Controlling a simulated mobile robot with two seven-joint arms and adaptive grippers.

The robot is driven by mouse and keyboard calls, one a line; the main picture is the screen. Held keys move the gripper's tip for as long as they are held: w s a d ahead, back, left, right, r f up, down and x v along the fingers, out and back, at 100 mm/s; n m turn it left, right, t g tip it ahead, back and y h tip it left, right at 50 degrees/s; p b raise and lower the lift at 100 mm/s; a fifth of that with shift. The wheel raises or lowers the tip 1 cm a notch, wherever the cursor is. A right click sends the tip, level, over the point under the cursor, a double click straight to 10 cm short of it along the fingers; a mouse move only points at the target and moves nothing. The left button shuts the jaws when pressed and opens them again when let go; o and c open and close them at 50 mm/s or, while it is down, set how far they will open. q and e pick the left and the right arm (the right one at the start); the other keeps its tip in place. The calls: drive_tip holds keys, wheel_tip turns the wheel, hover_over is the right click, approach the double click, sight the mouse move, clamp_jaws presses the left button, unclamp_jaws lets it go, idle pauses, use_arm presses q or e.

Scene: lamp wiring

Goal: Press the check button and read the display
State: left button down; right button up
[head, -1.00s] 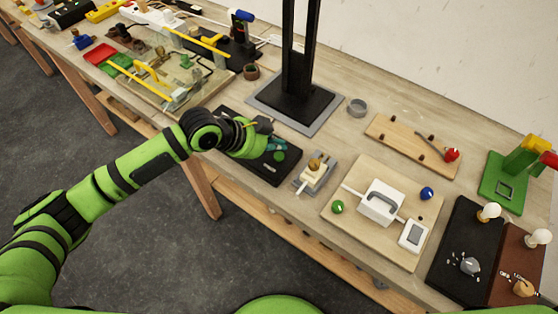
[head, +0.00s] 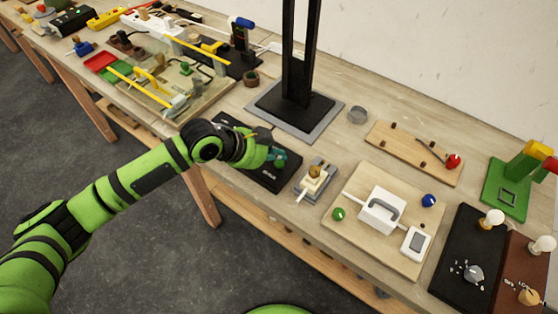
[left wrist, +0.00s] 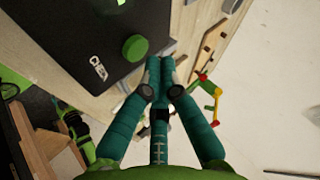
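The check button is a round green knob (left wrist: 135,47) on a black box (left wrist: 60,35). The box (head: 256,173) lies on the bench in the head view, partly hidden by my left gripper. Small white marks (left wrist: 97,68) sit beside the button, too small to read. A bright green patch (left wrist: 121,2), perhaps the display, is cut off at the top edge of the left wrist view. My left gripper (left wrist: 160,62) has its teal fingertips together, with nothing between them. They are just beside the button; I cannot tell whether they touch it. My right gripper is not in view.
A small grey device with a brass knob (head: 315,172) stands right of the box. A black post on a grey plate (head: 292,125) rises behind it. A wooden board with a white switch (head: 382,212) is further right. Boards with tools (head: 160,80) fill the left.

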sight(277, 164)
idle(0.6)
use_arm(q)
drive_tip(key=shift+f, duration=0.45)
drive_tip(key=shift+f+b, duration=0.35)
drive_tip(key=shift+b, duration=0.05)
idle(0.4)
idle(0.3)
drive_tip(key=shift+r+p, duration=0.75)
drive_tip(key=shift+r, duration=0.05)
wheel_tip(277, 164, up, 5)
drive_tip(key=p, duration=0.4)
drive_tip(key=shift+p, duration=0.3)
